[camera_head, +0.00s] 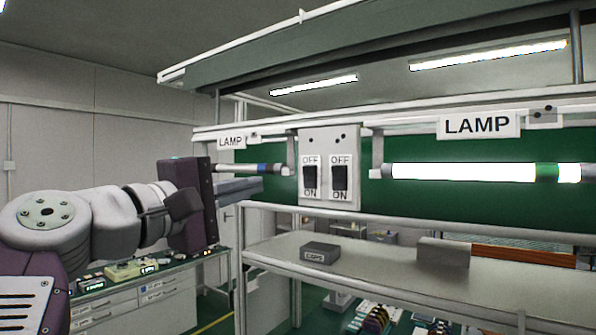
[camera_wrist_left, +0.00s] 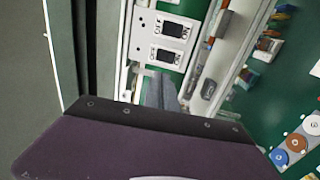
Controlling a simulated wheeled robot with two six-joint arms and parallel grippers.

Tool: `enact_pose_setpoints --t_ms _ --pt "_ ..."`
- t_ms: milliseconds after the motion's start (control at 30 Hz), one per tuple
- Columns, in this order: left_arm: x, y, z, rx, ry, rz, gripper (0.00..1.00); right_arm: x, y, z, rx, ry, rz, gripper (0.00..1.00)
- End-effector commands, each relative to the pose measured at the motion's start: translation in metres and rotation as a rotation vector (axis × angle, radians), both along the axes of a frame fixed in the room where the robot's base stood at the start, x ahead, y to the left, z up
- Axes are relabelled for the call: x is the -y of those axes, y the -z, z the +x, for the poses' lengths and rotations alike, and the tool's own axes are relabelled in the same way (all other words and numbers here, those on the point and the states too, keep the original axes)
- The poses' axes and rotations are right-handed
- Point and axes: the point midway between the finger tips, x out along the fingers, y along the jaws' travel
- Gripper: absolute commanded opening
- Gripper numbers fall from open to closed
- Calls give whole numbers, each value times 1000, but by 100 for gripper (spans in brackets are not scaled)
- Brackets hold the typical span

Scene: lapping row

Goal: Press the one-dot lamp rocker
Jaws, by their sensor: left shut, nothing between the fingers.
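The switch plate (camera_head: 326,199) carries two dark rockers marked OFF above and ON below. The left rocker (camera_head: 311,178) has one dot above it; the right rocker (camera_head: 339,178) has two. My left gripper (camera_head: 262,188) is shut and empty, left of the plate, pointing right towards it, apart from the rockers. In the left wrist view the closed fingers (camera_wrist_left: 162,92) show below the plate, and the one-dot rocker (camera_wrist_left: 165,57) is the nearer one. Which way each rocker is tipped is too small to tell. My right gripper is not in view.
A lit tube (camera_head: 465,172) with a green band is right of the plate. Another tube with a blue band (camera_head: 262,168) runs behind my gripper. Below, a shelf (camera_head: 365,262) holds a dark box (camera_head: 320,252) and a grey block (camera_head: 443,252). A LAMP label (camera_head: 477,125) hangs above.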

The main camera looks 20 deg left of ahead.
Motion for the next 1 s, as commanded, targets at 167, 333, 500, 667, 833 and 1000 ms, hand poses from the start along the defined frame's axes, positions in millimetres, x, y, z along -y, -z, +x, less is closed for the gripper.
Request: enact_pose_setpoints --t_ms 167,333,500,667,833,1000 --pt "4 -3 9 -2 4 -2 0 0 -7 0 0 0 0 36" --pt "16 -10 40 -4 10 -3 0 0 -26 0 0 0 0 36" --pt "30 -15 75 -4 7 -1 0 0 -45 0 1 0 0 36" --pt "39 -18 105 -5 4 -1 0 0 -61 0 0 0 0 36" --pt "46 -19 125 -2 2 -1 0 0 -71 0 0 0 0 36" --pt "47 -17 131 -1 -1 0 0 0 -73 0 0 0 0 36"
